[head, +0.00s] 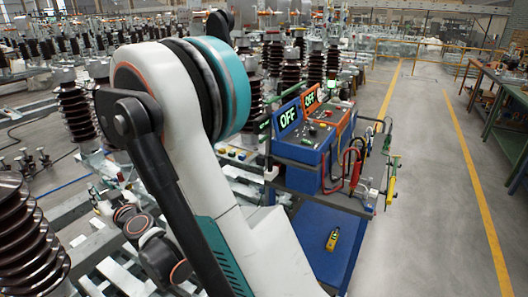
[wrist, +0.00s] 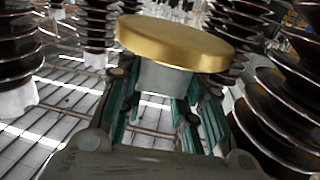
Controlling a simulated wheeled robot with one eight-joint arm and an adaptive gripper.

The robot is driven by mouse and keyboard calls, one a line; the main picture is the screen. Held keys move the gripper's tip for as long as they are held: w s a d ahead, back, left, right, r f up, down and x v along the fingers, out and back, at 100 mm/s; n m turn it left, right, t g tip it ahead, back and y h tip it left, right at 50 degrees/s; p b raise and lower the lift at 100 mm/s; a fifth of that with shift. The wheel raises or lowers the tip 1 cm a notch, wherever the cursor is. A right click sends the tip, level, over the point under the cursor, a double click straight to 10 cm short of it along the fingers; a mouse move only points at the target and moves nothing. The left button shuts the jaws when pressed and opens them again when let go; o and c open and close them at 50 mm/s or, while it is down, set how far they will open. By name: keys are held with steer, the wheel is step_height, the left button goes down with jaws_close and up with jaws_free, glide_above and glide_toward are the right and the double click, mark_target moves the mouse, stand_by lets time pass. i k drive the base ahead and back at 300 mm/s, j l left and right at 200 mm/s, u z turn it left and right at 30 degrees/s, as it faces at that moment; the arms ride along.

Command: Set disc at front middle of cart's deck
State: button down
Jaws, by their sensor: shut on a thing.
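A gold-coloured round disc (wrist: 178,42) with a grey block under it fills the upper middle of the wrist view. My gripper (wrist: 163,88) is shut on the grey part below the disc, one finger on each side. The disc is held roughly level, slightly tilted. The cart (head: 322,230) stands right of my arm in the head view, with a blue lower deck and instrument boxes above. A yellow hand tool (head: 332,240) lies on the lower deck. The disc cannot be made out in the head view.
Dark ribbed insulators (wrist: 285,110) stand close on both sides of my gripper. More insulators (head: 77,110) fill the left of the head view. Red and black cables (head: 355,165) hang at the cart's right side. The aisle (head: 425,200) right of the cart is clear.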

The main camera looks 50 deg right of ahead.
mark_target(375, 167)
steer(key=z, duration=1.65)
steer(key=i+l+z, duration=0.15)
steer(key=i+l, duration=0.15)
steer(key=l, duration=0.25)
steer(key=i+l+z, duration=0.15)
steer(key=i+l, duration=0.2)
steer(key=l, duration=0.15)
steer(key=i+l+z, duration=0.15)
steer(key=i+l, duration=0.25)
steer(key=l, duration=0.1)
